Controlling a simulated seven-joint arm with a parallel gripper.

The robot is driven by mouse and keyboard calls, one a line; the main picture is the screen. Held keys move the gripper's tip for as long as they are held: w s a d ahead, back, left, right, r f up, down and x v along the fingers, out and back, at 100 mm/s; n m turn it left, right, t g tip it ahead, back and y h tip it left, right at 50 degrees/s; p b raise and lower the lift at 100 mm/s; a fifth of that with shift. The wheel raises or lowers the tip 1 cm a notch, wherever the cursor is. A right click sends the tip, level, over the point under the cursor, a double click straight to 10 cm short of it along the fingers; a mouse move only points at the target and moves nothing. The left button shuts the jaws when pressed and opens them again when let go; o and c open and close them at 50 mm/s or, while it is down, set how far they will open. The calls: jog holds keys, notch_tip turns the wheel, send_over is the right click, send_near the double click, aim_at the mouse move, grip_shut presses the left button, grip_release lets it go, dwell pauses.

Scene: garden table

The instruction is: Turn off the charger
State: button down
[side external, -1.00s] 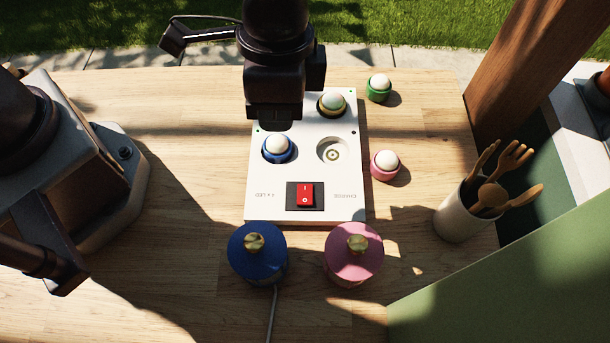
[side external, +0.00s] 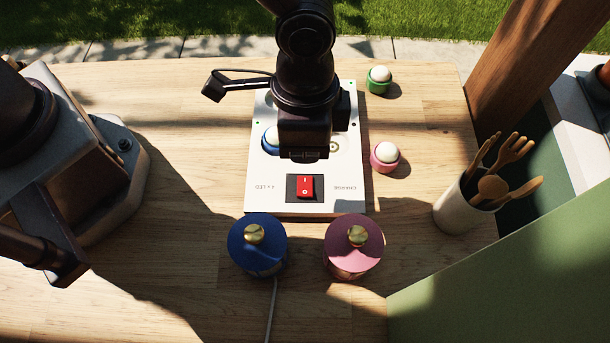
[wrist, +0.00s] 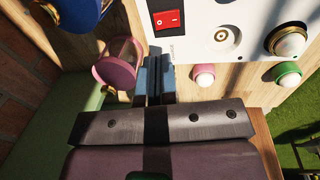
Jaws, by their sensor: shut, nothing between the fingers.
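The charger (side external: 262,178) is a flat white panel on the table with a red rocker switch (side external: 305,187) in a black frame near its front edge. The switch also shows in the wrist view (wrist: 166,19), marked I and O. My gripper (side external: 304,156) is over the panel, just behind the switch in the side view. It is shut and empty; its fingers show at the middle of the wrist view (wrist: 153,68). A blue-ringed bulb (side external: 270,138) sits in one well, partly hidden. An empty well (side external: 335,147) is beside my gripper. A yellow-ringed bulb (wrist: 290,42) shows in the wrist view.
A blue-lidded jar (side external: 257,244) and a pink-lidded jar (side external: 353,246) stand in front of the panel. Pink (side external: 385,156) and green (side external: 379,80) bulbs stand to its right. A utensil cup (side external: 459,211) is farther right. A cable (side external: 272,310) runs toward the front.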

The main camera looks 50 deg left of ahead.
aim_at(305, 191)
jog(key=f, duration=0.8)
jog(key=shift+s+d+f, duration=0.2)
jog(key=shift+s+d, duration=0.15)
